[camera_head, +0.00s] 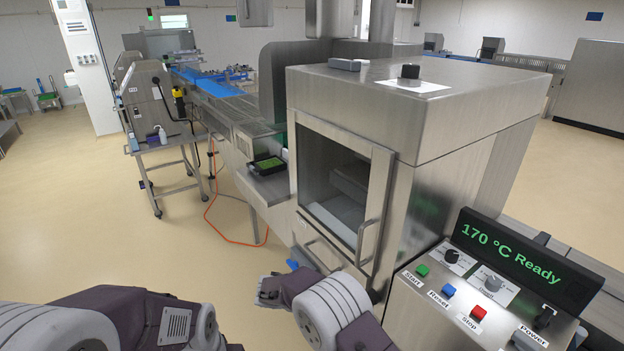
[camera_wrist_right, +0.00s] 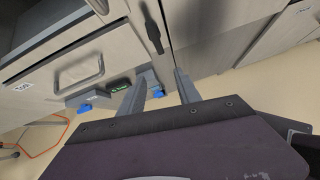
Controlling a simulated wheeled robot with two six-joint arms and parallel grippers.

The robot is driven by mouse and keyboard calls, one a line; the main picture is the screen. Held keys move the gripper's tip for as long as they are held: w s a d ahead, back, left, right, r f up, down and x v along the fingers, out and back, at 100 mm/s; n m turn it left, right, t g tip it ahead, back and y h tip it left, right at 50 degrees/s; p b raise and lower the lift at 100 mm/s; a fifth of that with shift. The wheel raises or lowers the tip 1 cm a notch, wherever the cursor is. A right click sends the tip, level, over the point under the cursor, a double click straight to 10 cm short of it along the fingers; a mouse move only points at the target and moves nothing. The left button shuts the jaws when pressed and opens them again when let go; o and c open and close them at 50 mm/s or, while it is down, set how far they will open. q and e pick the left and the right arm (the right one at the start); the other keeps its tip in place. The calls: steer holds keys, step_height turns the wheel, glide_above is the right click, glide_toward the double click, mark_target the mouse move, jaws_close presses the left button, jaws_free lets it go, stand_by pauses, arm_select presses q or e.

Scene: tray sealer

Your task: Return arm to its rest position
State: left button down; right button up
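My right arm (camera_head: 335,300) reaches in from the bottom, in front of the tray sealer (camera_head: 400,165). In the right wrist view my right gripper (camera_wrist_right: 163,82) has two metal fingers standing apart with nothing seen between them. Its fingers are near the sealer's lower front, but I cannot tell whether they touch it. My left arm (camera_head: 110,320) lies across the bottom left of the head view; its gripper is out of view. The sealer's glass door (camera_head: 340,185) looks shut, with a vertical handle (camera_head: 372,222). A black tray with green contents (camera_head: 267,164) sits on the ledge left of the sealer.
The control panel (camera_head: 470,305) juts out at the lower right, with green, blue and red buttons. Its display (camera_head: 523,257) reads 170 °C Ready. A conveyor (camera_head: 225,100) runs behind the ledge. An orange cable (camera_head: 212,215) lies on the floor. Open floor is at left.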

steer(key=s+d+r+m+g, duration=0.2)
steer(key=d+r+m, duration=0.2)
steer(key=d+r, duration=0.55)
steer(key=s+d+r+m+g+y, duration=0.1)
steer(key=s+d+m+y, duration=0.2)
steer(key=s+d+m, duration=0.3)
steer(key=s+a+f+m+y, duration=0.1)
steer(key=s+f+m+y, duration=0.1)
steer(key=s+m, duration=0.4)
steer(key=s+a+f+m+y, duration=0.2)
steer(key=s+m, duration=0.5)
steer(key=s, duration=0.2)
steer(key=shift+m+y, duration=0.3)
steer(key=shift+s, duration=0.1)
